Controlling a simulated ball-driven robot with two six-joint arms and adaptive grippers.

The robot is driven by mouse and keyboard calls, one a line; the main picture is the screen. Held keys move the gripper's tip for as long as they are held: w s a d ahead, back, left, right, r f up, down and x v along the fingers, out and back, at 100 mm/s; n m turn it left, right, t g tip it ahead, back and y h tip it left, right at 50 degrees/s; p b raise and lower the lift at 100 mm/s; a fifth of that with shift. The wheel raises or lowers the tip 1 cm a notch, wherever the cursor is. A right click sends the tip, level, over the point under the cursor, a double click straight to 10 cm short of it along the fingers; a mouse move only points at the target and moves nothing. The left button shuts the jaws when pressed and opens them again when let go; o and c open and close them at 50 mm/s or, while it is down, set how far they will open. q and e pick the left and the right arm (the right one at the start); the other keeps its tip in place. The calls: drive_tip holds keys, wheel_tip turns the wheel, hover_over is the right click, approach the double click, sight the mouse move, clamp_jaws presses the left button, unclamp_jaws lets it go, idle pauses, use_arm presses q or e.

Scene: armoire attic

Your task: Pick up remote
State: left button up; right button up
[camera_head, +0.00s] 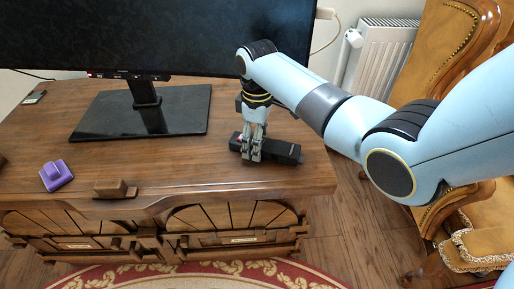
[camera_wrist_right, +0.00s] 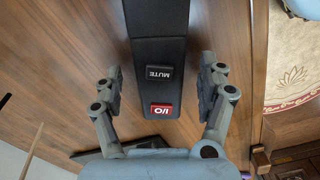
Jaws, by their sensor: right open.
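The black remote (camera_head: 281,151) lies on the right part of the wooden cabinet top. In the right wrist view the remote (camera_wrist_right: 159,45) shows a MUTE button and a red I/O button. My right gripper (camera_head: 252,151) is at the left end of the remote and hides part of it. In the wrist view the right gripper (camera_wrist_right: 160,88) is open, with one finger on each side of the remote's button end and visible gaps between. My left gripper is not in view.
A monitor on a black base (camera_head: 190,112) stands left of my right gripper. A purple object (camera_head: 56,175) and a small wooden block (camera_head: 113,188) sit at the front left of the cabinet top (camera_head: 180,165). An orange armchair (camera_head: 440,60) is at the right.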

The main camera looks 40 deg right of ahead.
drive_tip(key=shift+f, duration=0.2)
clamp_jaws()
idle(0.4)
